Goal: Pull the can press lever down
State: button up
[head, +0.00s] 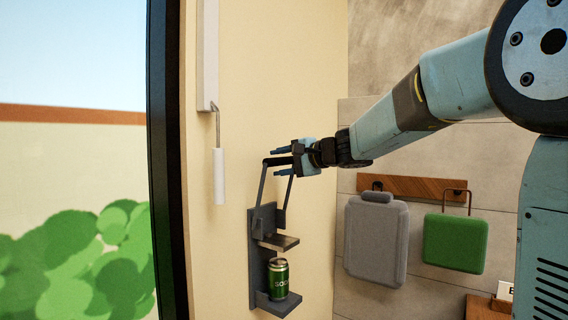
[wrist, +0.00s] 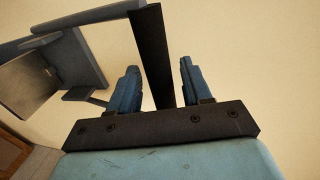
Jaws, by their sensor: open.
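The can press (head: 262,240) is a dark grey frame on the cream wall. Its lever (head: 269,162) is raised, with two link arms running up from the frame to a dark bar. A green can (head: 278,280) stands upright on the lower shelf, under the press plate (head: 278,242). My gripper (head: 283,163) is at the top of the lever, its blue fingers pointing left. In the wrist view the dark lever bar (wrist: 150,50) passes between the open fingers (wrist: 160,66), with gaps visible on both sides. Part of the press (wrist: 82,55) shows at upper left there.
A white roller handle (head: 219,176) hangs on a crank rod left of the press, near the dark window frame (head: 168,160). A grey bag (head: 376,240) and a green bag (head: 455,243) hang from a wooden rail (head: 412,187) at right.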

jog(key=shift+c, duration=0.2)
grip_shut()
